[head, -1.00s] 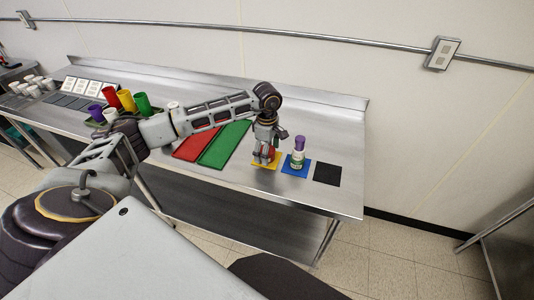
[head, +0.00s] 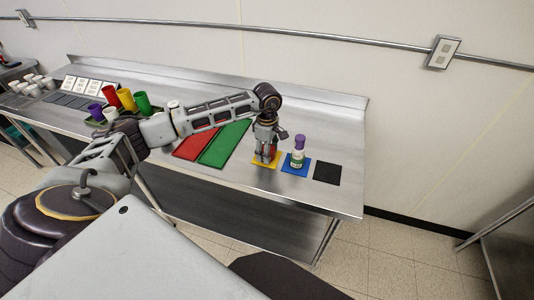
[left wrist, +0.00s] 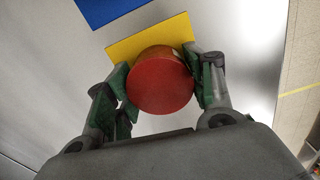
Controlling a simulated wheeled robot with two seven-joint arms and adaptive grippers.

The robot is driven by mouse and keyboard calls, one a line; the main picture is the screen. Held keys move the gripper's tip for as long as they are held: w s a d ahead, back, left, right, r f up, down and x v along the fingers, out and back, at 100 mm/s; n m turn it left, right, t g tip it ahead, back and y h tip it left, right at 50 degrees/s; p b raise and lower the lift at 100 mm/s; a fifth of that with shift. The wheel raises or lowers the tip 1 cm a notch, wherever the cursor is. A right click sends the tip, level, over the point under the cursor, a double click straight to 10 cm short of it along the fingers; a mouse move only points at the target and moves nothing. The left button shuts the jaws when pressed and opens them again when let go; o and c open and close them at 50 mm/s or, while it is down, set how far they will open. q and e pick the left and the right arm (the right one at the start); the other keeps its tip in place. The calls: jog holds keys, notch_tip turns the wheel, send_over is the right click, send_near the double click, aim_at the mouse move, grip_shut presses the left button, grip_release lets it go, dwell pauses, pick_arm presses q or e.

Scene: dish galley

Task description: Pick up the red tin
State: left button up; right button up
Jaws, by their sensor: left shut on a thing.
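The red tin (left wrist: 160,85) is round and shows from above in the left wrist view, between the two fingers of my left gripper (left wrist: 163,88). The fingers touch it on both sides, and the gripper is shut on it. The tin is over the yellow mat (left wrist: 128,46); I cannot tell whether it rests on it or is just above. In the head view my left gripper (head: 266,153) points down at the yellow mat (head: 276,163) and hides most of the tin. My right gripper is not in view.
A white bottle with a purple top (head: 298,152) stands on a blue mat (head: 289,169) just right of the gripper. A black mat (head: 327,173) is bare. Red (head: 193,145) and green (head: 225,145) mats lie left. Coloured cups (head: 125,98) stand farther left.

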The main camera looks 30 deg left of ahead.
pick_arm(q)
jog(key=shift+r, duration=0.15)
jog(key=shift+r+b, duration=0.55)
jog(key=shift+r, duration=4.3)
